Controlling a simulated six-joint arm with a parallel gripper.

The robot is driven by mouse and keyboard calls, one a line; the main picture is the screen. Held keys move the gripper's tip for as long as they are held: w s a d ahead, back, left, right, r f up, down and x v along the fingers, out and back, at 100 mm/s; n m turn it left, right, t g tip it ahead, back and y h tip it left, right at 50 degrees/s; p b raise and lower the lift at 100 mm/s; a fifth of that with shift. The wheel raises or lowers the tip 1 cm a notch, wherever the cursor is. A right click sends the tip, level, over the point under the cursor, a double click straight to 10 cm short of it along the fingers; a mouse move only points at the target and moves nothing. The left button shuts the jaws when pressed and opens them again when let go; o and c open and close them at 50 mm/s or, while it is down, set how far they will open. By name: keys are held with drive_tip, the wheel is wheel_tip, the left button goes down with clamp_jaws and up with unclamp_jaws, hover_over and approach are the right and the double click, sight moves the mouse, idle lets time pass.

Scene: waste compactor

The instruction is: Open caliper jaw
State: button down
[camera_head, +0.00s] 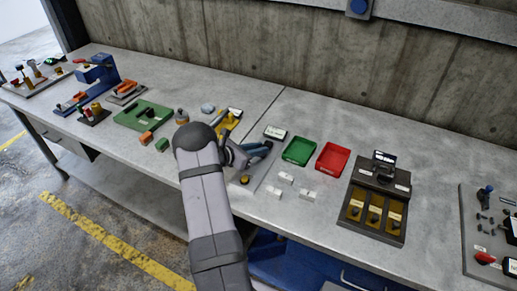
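My arm reaches up from the bottom middle, and my gripper (240,154) is low over the bench beside a grey plate (257,178). The arm hides part of the gripper, and its fingers are too small to tell open from shut. A dark blue-grey piece (262,148) lies at the plate's far end, right by the gripper; it may be the caliper, but its jaw cannot be made out. An orange round knob (244,180) sits near the plate's front end. Whether the gripper touches anything here cannot be told.
Right of the plate are a green tray (299,151), a red tray (332,159), small white blocks (285,178) and a dark box (379,192) with yellow compartments. A yellow fixture (229,122) stands behind the arm. A green plate (144,115) lies left. A concrete wall bounds the back.

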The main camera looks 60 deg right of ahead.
drive_tip(key=shift+a, duration=2.35)
drive_tip(key=c, duration=1.6)
unclamp_jaws()
drive_tip(key=b+v, duration=0.2)
drive_tip(key=v, duration=0.4)
drive_tip(key=shift+w+a+r+b, duration=0.15)
drive_tip(key=shift+w+a+b, duration=0.1)
drive_tip(key=shift+a+b, duration=0.05)
drive_tip(key=shift+a+r, duration=0.15)
drive_tip(key=shift+a, duration=0.1)
